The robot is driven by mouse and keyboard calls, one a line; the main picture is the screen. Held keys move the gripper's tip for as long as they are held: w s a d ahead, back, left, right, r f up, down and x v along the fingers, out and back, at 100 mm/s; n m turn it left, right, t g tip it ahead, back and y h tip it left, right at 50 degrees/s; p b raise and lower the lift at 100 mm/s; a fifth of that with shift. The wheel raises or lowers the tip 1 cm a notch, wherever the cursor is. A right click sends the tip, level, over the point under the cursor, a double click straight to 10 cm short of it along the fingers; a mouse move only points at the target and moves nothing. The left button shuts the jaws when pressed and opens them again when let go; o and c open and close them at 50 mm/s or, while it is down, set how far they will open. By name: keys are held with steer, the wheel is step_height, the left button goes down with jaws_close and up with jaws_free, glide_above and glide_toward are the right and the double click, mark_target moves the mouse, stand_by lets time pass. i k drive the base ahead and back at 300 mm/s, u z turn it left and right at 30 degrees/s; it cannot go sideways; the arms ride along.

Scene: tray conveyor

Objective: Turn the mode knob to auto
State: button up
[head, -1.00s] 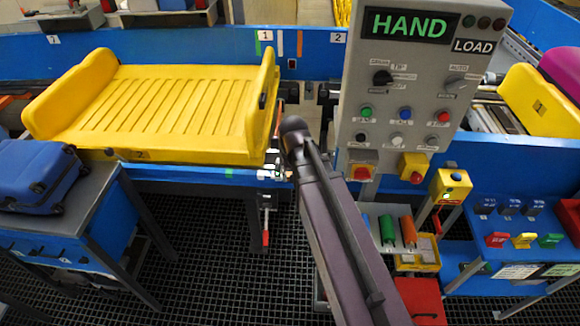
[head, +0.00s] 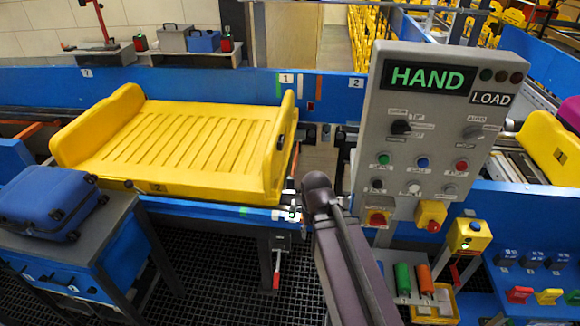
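The grey control panel (head: 436,75) stands right of centre. Its display (head: 428,78) reads HAND in green, and a smaller sign (head: 491,99) reads LOAD. The grey knob (head: 472,132) on the panel's right side has an AUTO label (head: 477,119) above it; its exact pointing direction is too small to tell. A black knob (head: 400,127) with several small labels sits to its left. My dark arm rises from the bottom to left of the panel's lower part. My gripper cannot be made out, and nothing is seen touching either knob.
Several push buttons (head: 422,162) lie below the knobs, with red knobs on yellow boxes (head: 431,213) at the panel's foot. A yellow tray (head: 185,187) sits on the blue conveyor at left. A blue suitcase (head: 45,203) lies on a side table.

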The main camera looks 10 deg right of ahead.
mark_target(472, 133)
steer(key=z, duration=1.2)
steer(key=k, duration=0.9)
steer(key=z, duration=0.6)
